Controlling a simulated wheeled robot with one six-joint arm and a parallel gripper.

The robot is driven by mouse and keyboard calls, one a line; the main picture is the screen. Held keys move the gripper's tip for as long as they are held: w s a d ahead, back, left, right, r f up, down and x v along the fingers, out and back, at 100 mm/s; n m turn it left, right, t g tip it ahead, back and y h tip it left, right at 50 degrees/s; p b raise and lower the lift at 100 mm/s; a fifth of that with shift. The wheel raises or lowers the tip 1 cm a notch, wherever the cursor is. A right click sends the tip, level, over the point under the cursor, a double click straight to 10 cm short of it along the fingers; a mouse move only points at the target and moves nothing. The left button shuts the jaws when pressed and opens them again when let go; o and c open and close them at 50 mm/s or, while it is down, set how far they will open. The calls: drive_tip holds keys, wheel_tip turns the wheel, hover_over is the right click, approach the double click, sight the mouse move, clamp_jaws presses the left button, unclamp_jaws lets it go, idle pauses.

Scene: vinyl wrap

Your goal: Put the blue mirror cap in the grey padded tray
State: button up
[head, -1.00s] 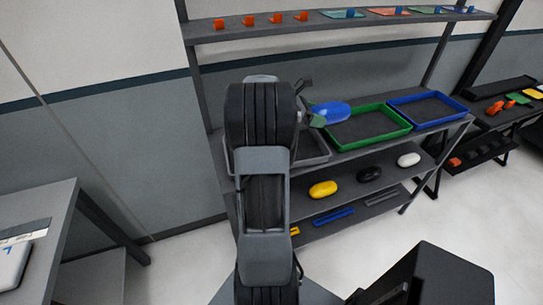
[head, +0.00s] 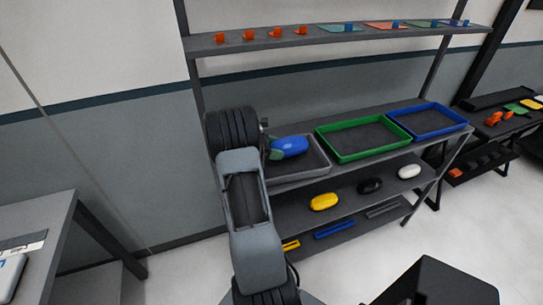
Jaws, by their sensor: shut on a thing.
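The blue mirror cap (head: 292,145) is a smooth rounded shell. My gripper (head: 275,153) is shut on its left end, with the fingers partly hidden by my arm. The grey padded tray (head: 306,174) sits at the left end of the middle shelf, its left part hidden behind my arm. The cap appears over the tray's inside. I cannot tell whether it touches the padding.
A green tray (head: 350,157) and a blue tray (head: 461,124) stand to the right on the same shelf, both empty. Yellow (head: 324,201), black (head: 370,185) and white (head: 409,171) caps lie on the shelf below. An upper shelf (head: 345,38) with small parts runs above.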

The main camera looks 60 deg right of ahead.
sight(271, 164)
drive_tip(key=shift+w+a+f, duration=0.15)
drive_tip(key=shift+w+f, duration=0.4)
drive_tip(key=shift+f, duration=0.1)
drive_tip(key=shift+w+a+f+p, duration=0.15)
drive_tip(key=shift+f+p, duration=0.55)
drive_tip(key=shift+f, duration=1.05)
drive_tip(key=o, duration=1)
drive_tip(key=shift+o, duration=0.2)
